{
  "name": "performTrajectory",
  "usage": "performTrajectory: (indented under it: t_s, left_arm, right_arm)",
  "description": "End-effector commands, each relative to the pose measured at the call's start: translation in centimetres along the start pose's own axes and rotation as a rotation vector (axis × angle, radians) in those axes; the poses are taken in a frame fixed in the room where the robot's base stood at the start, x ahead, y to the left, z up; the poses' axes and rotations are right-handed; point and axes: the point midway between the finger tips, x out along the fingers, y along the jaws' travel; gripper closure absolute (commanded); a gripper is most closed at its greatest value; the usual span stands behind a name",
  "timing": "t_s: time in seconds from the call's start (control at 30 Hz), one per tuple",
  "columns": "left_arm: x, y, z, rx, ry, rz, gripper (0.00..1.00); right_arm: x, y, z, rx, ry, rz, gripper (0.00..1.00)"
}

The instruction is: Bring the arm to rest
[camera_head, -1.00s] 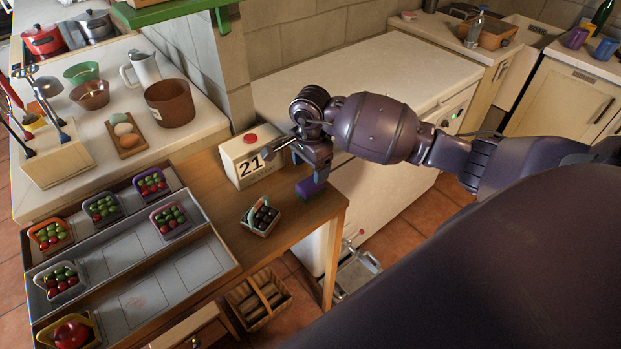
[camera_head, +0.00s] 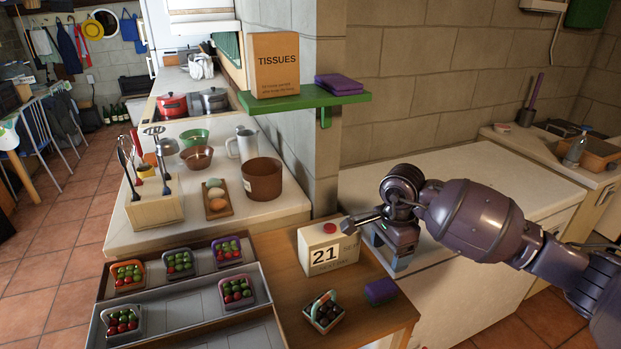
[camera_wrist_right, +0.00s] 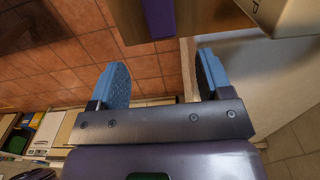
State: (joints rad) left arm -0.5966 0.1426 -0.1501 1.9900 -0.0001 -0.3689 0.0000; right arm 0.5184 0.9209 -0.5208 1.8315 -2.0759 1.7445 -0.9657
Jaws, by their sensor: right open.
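My right gripper (camera_head: 388,252) is open and empty. It hangs above the right side of the wooden table, beside the calendar block and behind a purple block (camera_head: 381,291) lying on the table's right part. In the right wrist view the two blue fingers (camera_wrist_right: 163,72) stand wide apart with nothing between them, over the tiled floor and a wooden edge. A bit of purple (camera_wrist_right: 158,18) shows at the top, clear of the fingers. My left gripper is not in view.
The calendar block (camera_head: 328,248) showing 21 stands close left of the gripper. A green shelf (camera_head: 345,99) with a tissue box (camera_head: 274,65) juts from the wall above. The white counter (camera_head: 470,180) behind the arm is mostly clear.

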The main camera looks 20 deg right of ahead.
Motion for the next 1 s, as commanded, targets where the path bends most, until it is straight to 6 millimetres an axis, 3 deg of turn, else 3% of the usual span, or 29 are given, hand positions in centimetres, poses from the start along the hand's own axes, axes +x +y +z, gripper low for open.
performTrajectory:
  t_s: [0.17,0.37,0.5,0.63,0.8,1.0]
  left_arm:
    - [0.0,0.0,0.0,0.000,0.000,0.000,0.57]
    - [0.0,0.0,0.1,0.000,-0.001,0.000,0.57]
    - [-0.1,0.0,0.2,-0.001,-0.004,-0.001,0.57]
    - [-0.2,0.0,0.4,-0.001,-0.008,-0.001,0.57]
    - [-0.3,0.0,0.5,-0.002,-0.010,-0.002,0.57]
    - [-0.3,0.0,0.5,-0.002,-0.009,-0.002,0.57]
  right_arm:
    - [0.6,0.2,1.5,0.002,-0.069,-0.013,0.28]
    - [1.8,1.4,8.9,0.065,-0.439,-0.072,0.28]
    - [0.6,2.3,14.4,0.178,-0.773,-0.099,0.28]
    - [-1.7,3.0,18.1,0.327,-1.078,-0.101,0.28]
    - [-5.6,3.3,20.4,0.578,-1.458,-0.075,0.28]
    - [-9.4,3.0,19.2,0.952,-1.862,-0.006,0.28]
